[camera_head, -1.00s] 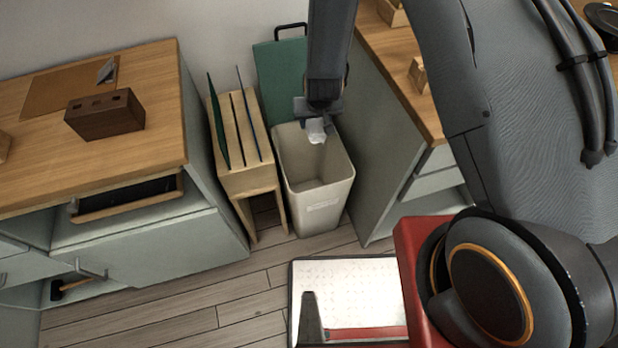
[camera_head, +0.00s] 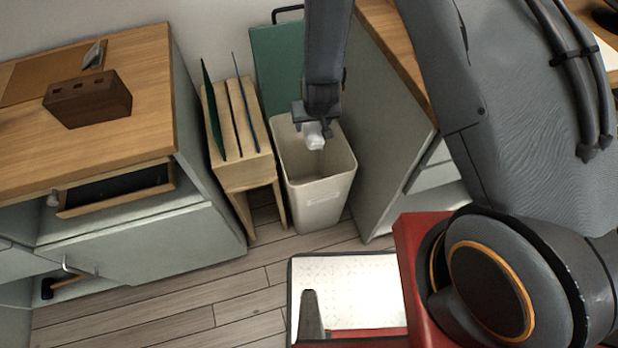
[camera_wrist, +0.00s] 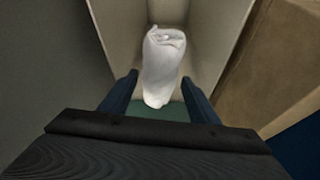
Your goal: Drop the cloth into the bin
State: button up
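The white cloth (camera_head: 314,138) is a small bundled roll at the end of my gripper (camera_head: 314,129), over the mouth of the bin. My gripper's fingertips (camera_wrist: 160,77) lie on either side of the cloth (camera_wrist: 163,68) in the wrist view, close against it. Its far end points away from my wrist. The bin (camera_head: 319,191) is a tall cream open-topped box on the floor. The cloth shows against its open inside, near the back rim. The gripper and cloth hide part of the bin's back edge. The bottom of the bin is hard to see.
A wooden rack (camera_head: 246,170) with upright boards stands close left of the bin. A green board (camera_head: 277,68) leans behind it. A grey-green cabinet (camera_head: 388,135) stands close on the right. A wood-topped cabinet (camera_head: 150,70) with a brown block (camera_head: 88,103) is at the left.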

jog(key=shift+o, duration=1)
jog(key=v, duration=0.7)
jog(key=shift+s+r, duration=0.15)
jog(key=shift+r, duration=0.2)
jog(key=shift+s, duration=0.15)
